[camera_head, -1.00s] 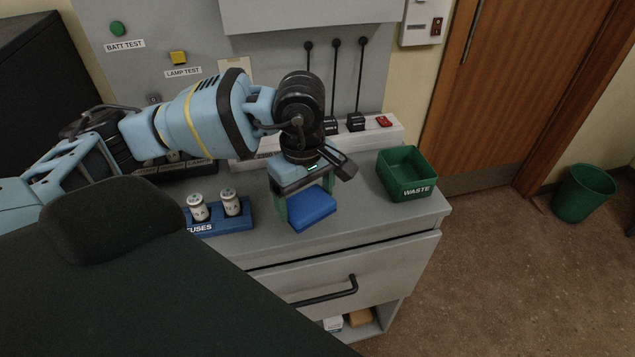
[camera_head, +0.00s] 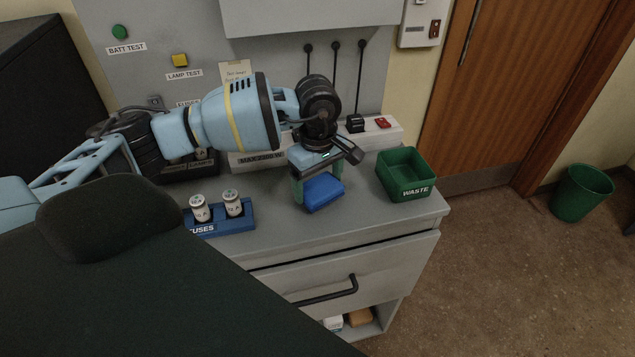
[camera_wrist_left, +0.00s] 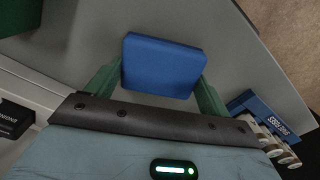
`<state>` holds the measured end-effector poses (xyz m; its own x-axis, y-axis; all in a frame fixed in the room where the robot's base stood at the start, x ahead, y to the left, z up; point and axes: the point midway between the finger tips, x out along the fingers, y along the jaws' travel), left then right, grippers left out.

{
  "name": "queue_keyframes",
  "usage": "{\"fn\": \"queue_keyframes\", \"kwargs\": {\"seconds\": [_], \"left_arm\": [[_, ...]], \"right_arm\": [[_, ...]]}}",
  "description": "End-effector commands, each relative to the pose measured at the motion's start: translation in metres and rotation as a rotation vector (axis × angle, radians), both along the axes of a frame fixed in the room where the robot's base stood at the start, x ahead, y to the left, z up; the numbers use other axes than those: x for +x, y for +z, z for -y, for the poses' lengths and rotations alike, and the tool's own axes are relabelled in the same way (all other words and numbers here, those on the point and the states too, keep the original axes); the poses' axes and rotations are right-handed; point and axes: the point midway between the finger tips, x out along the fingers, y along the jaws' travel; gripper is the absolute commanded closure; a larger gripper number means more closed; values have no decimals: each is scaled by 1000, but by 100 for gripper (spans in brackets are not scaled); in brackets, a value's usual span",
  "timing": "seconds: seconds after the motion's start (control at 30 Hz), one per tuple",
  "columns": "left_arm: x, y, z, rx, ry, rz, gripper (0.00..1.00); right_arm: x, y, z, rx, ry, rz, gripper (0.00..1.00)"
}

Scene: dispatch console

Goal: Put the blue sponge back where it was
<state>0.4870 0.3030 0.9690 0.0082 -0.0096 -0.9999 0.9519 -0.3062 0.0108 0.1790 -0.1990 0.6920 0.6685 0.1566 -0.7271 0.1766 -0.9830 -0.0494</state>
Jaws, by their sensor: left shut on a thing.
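The blue sponge (camera_head: 323,191) is between the fingers of my left gripper (camera_head: 318,188), over the grey counter (camera_head: 280,222). My left gripper is shut on it and points down; I cannot tell for sure whether the sponge touches the counter. In the left wrist view the sponge (camera_wrist_left: 162,66) sits between the two green fingers (camera_wrist_left: 158,85). My right gripper is not in view.
A green WASTE bin (camera_head: 405,176) stands right of the sponge on the counter. A blue fuse holder (camera_head: 228,222) with white fuses is to the left. A power strip (camera_head: 382,133) lies behind. Free counter lies in front. A dark seat (camera_head: 150,290) fills the lower left.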

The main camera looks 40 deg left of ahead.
Motion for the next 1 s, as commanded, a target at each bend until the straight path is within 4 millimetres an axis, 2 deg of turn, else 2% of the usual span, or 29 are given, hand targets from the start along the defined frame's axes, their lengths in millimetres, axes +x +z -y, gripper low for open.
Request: {"fn": "queue_keyframes", "kwargs": {"seconds": [0.43, 0.47, 0.6, 0.83, 1.0], "left_arm": [[0, -11, 0, -1, 0, -1, 40], [0, -11, 0, -1, 0, -1, 18], [0, -10, 0, 0, 0, 1, 0], [0, -9, 0, 0, 1, 1, 0], [1, 4, 0, 0, 1, 4, 0]], "right_arm": [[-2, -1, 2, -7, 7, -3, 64], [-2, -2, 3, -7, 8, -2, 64], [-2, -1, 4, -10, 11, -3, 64], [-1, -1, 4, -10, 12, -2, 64], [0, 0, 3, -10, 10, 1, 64]]}}
